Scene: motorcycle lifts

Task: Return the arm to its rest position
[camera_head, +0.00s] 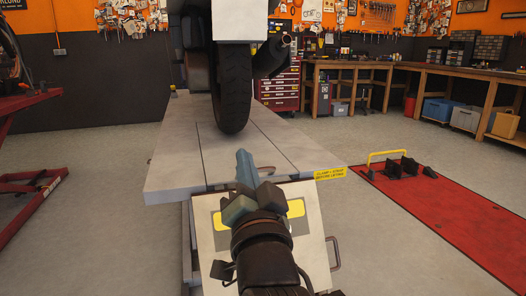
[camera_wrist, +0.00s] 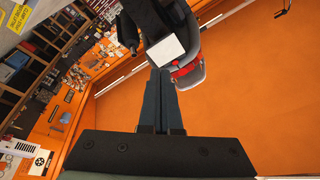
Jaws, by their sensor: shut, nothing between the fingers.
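My gripper (camera_head: 243,160) is at the centre of the head view, at the near end of the raised grey lift platform (camera_head: 165,180). Its fingers are together with nothing between them, pointing away towards the motorcycle's tyre (camera_head: 232,95). In the wrist view the closed fingers (camera_wrist: 167,72) point up the picture, with the motorcycle (camera_wrist: 185,35) beyond their tips. My arm extends from the bottom of the head view and covers part of the pale panel with yellow patches (camera_head: 205,240) below the platform. I cannot tell the exact gap between gripper and platform.
A red floor lift (camera_head: 450,215) with a yellow bar (camera_head: 388,153) lies at right. Another red lift (camera_head: 25,190) stands at left. Wooden workbenches (camera_head: 400,66) and a red tool cabinet (camera_head: 280,88) line the back. Grey floor is open on both sides of the platform.

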